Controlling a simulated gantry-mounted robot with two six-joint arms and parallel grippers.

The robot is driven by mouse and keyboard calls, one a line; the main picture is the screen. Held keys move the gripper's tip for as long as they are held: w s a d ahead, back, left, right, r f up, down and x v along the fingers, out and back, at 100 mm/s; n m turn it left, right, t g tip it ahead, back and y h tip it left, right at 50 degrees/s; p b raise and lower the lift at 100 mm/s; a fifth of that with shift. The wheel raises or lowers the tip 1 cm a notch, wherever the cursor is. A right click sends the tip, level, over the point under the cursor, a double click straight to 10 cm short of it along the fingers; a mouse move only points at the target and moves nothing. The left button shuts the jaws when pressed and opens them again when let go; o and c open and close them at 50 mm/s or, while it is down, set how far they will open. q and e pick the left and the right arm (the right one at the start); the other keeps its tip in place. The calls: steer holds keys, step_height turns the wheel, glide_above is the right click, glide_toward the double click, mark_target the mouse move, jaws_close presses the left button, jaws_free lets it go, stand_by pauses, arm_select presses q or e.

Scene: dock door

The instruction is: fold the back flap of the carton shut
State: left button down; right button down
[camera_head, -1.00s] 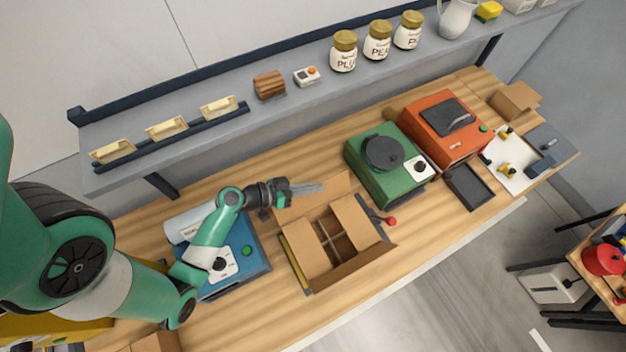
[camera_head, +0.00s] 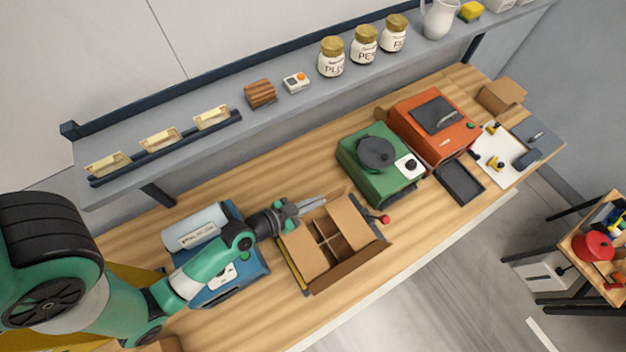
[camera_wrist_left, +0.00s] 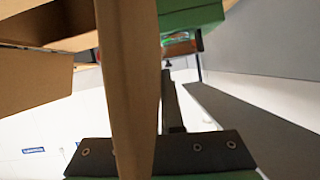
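The open brown carton (camera_head: 349,268) stands on the bench, with a divider showing in its gap. Its left and right flaps lie inward over the top, and its front flap hangs outward. The back flap (camera_head: 338,198) looks tilted up along the rear edge, partly hidden by my left gripper (camera_head: 322,200). That gripper's fingers lie along the flap's rear side, close together, with nothing seen between them. In the left wrist view, a cardboard flap (camera_wrist_left: 127,70) shows nearly edge-on in front of the fingers (camera_wrist_left: 170,100); contact is unclear. My right gripper is out of view.
A green machine (camera_head: 370,180) stands right of the carton, with a red knob (camera_head: 384,219) near the carton. A blue device (camera_head: 240,284) is to the left, under my arm. The grey shelf (camera_head: 290,110) runs behind. Bench in front of the carton is clear.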

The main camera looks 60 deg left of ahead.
arm_select(q)
steer(key=shift+d+f, duration=0.25)
steer(key=shift+d, duration=0.05)
steer(key=c, duration=1.1)
jaws_free()
steer(key=shift+d, duration=0.1)
steer(key=shift+o, duration=0.2)
steer(key=shift+r, duration=0.1)
steer(key=b+v, duration=0.4)
steer(key=v, duration=0.7)
steer(key=shift+s, duration=0.25)
steer(key=shift+r, duration=0.1)
